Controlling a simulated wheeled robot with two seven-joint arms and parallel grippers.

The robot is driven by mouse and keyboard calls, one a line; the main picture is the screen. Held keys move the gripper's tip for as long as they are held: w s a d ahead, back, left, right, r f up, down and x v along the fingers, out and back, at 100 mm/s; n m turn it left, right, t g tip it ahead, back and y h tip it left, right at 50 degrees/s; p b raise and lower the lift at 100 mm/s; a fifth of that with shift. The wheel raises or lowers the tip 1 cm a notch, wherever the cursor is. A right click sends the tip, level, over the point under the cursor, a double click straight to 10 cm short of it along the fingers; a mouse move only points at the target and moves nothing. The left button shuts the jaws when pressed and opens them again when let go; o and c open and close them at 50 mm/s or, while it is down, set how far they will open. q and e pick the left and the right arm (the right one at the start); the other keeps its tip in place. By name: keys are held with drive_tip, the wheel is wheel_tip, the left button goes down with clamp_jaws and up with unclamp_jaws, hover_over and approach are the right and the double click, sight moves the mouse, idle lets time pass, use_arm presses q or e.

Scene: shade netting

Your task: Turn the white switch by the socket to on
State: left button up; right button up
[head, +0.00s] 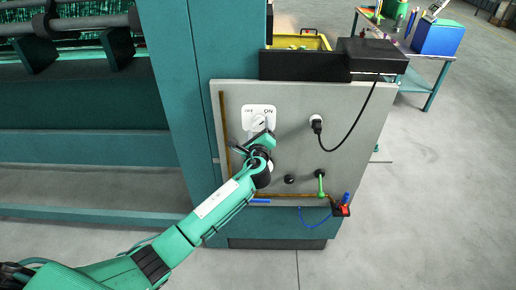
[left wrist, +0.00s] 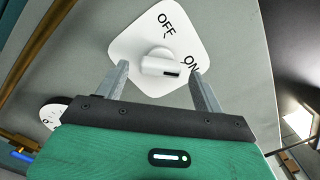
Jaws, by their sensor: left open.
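The white switch (head: 257,117) is a square plate with a knob, high on the left of the grey panel, marked OFF and ON. In the left wrist view its knob (left wrist: 160,64) lies about level, its dark mark at the end nearer the word ON. My left gripper (left wrist: 160,76) is open, its fingers on either side of the knob with a visible gap at each. In the head view my left gripper (head: 256,139) covers the plate's lower part. The socket (head: 316,120) is to the right, with a black plug in it. My right gripper is out of view.
A black cable runs from the plug up to a black box (head: 378,53) above the panel (head: 355,130). A green-handled fitting (head: 320,183), a dark knob (head: 289,179) and a red item (head: 342,210) are low on the right. A brown strip (head: 223,120) edges the panel's left.

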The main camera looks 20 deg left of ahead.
use_arm(q)
drive_tip(key=b+v, duration=0.3)
drive_tip(key=v, duration=0.9)
drive_tip(key=shift+b, duration=0.35)
